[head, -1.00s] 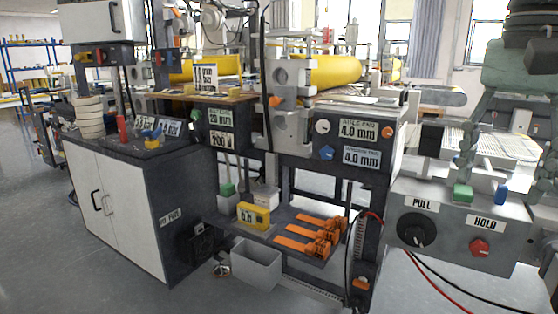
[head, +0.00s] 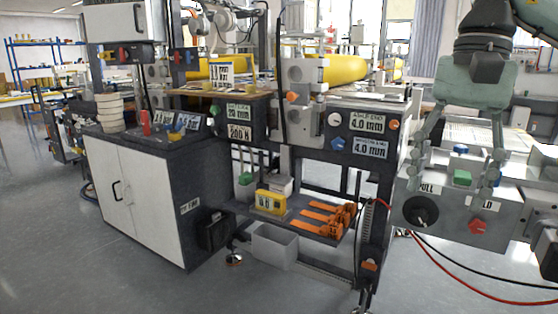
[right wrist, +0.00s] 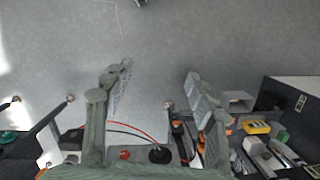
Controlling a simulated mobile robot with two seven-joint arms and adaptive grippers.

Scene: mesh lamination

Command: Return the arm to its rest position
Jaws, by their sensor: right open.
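My right gripper (head: 455,165) hangs from my arm at the right of the head view. Its two green-grey fingers are spread wide with nothing between them. They overlap the grey control box (head: 445,212) in the picture; I cannot tell the exact gap. The box has a black knob (head: 421,211), a red knob (head: 478,227) and a green button (head: 462,178). The fingers partly cover its PULL and HOLD labels. In the right wrist view the gripper (right wrist: 158,75) is open over bare grey floor. My left gripper is not in view.
The laminating machine with a yellow roll (head: 335,69) stands left of the gripper. Orange tools (head: 325,217) and a yellow box (head: 270,201) lie on its low shelf. A white cabinet (head: 140,200) stands at left. Red and black cables trail right across open floor.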

